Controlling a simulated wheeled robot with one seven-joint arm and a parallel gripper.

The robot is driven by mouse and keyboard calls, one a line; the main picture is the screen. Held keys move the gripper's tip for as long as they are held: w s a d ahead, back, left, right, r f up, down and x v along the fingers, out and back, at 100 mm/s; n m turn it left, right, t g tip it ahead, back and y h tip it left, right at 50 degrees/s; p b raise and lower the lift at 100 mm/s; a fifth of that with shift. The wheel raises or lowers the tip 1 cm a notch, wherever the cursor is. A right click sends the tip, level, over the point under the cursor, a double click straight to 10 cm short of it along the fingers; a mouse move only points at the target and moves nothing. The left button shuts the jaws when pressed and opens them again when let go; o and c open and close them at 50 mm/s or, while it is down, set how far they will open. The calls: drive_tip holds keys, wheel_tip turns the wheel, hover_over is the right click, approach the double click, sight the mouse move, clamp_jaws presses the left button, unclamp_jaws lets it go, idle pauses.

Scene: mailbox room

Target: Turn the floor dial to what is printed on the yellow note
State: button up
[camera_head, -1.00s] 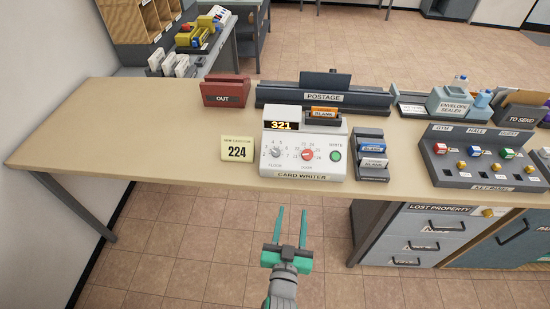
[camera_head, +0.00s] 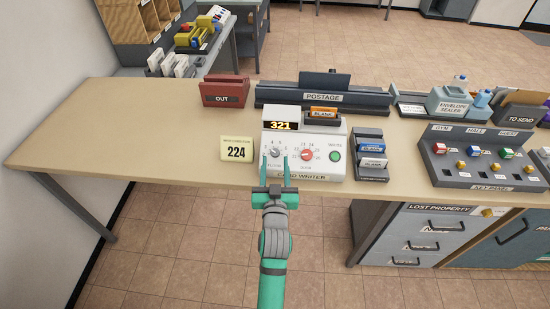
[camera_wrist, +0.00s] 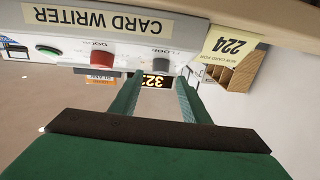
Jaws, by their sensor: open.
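The card writer (camera_head: 333,170) stands at the table's front edge, with a display (camera_head: 281,126) reading 321. Its left dial, the grey floor dial (camera_head: 274,152), is partly behind my fingers; it also shows in the wrist view (camera_wrist: 159,58). A red dial (camera_head: 307,155) sits to its right. The yellow note (camera_head: 237,149) stands left of the writer and reads 224. My gripper (camera_head: 275,160) is open and empty, its two fingers pointing at the writer's front around the floor dial's area. In the wrist view the dial lies beyond the fingertips; contact cannot be told.
A green button (camera_head: 335,156) is on the writer's right. A card rack (camera_head: 371,168) stands right of it, then a key panel (camera_head: 480,160). A red OUT tray (camera_head: 224,91) and a postage rack (camera_head: 323,98) stand behind. The table's left part is clear.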

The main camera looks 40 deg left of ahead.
sight(275, 153)
drive_tip(key=shift+x, duration=1.45)
drive_tip(key=c, duration=1.1)
drive_tip(key=shift+o, duration=0.2)
drive_tip(key=shift+w+n+g+y, duration=0.1)
drive_tip(key=shift+n+g+y, duration=0.3)
drive_tip(key=shift+n+y, duration=0.1)
drive_tip(key=shift+w+d+r+n+g+y, duration=0.15)
drive_tip(key=shift+n+g+y, duration=0.45)
drive_tip(key=shift+n, duration=0.4)
drive_tip(key=shift+w+d+f+n+g+y, duration=0.15)
drive_tip(key=shift+n+g+y, duration=0.25)
drive_tip(key=shift+n+g, duration=0.5)
drive_tip(key=shift+w+d+r+n+g+y, duration=0.1)
drive_tip(key=shift+n+g+y, duration=0.3)
drive_tip(key=shift+n+g, duration=0.9)
drive_tip(key=shift+w+r+n+g+y, duration=0.1)
drive_tip(key=shift+n+g+y, duration=0.3)
drive_tip(key=shift+n+g, duration=0.85)
drive_tip(key=shift+n, duration=0.45)
